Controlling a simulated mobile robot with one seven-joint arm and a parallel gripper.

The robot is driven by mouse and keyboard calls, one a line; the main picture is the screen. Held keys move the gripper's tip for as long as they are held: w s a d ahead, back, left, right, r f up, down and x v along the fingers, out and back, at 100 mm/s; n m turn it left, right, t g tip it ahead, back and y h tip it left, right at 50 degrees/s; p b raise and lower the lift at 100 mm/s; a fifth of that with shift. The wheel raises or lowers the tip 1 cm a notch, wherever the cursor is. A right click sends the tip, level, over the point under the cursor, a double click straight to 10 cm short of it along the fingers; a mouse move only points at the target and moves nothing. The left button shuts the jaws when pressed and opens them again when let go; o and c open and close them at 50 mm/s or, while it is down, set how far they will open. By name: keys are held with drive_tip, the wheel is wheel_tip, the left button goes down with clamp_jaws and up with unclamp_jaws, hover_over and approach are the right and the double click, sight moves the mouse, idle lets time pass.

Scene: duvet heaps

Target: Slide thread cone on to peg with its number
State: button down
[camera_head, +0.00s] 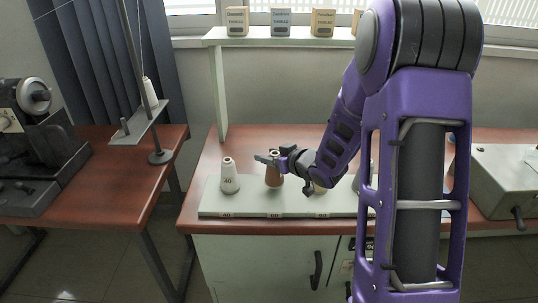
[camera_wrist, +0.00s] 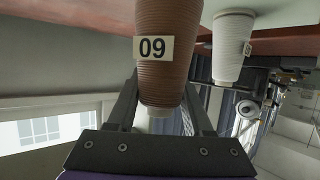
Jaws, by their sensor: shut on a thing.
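The brown thread cone (camera_head: 273,178) stands upright at the second label from the left of the pale peg board (camera_head: 245,207). Its tag shows upside down as "09" in the wrist view (camera_wrist: 170,85), so it reads 60 upright. My gripper (camera_head: 268,159) is shut on its upper part, with a finger on each side. Whether a peg is inside the cone, and whether its base touches the board, is hidden. A white cone (camera_head: 229,178) tagged 40 stands on the board at the left end; it also shows in the wrist view (camera_wrist: 231,45).
A tan cone (camera_head: 320,188) is partly hidden behind my arm. Several labelled boxes (camera_head: 281,22) stand on the shelf (camera_head: 265,35) above. A thread stand (camera_head: 146,115) and a machine (camera_head: 36,140) occupy the left table. Bare brown tabletop lies behind the board.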

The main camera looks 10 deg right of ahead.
drive_tip(key=shift+f, duration=1.05)
drive_tip(key=shift+c, duration=1.1)
unclamp_jaws()
drive_tip(key=shift+s+d, duration=0.1)
drive_tip(key=p+v, duration=0.3)
drive_tip(key=v, duration=1.4)
drive_tip(key=shift+s, duration=0.1)
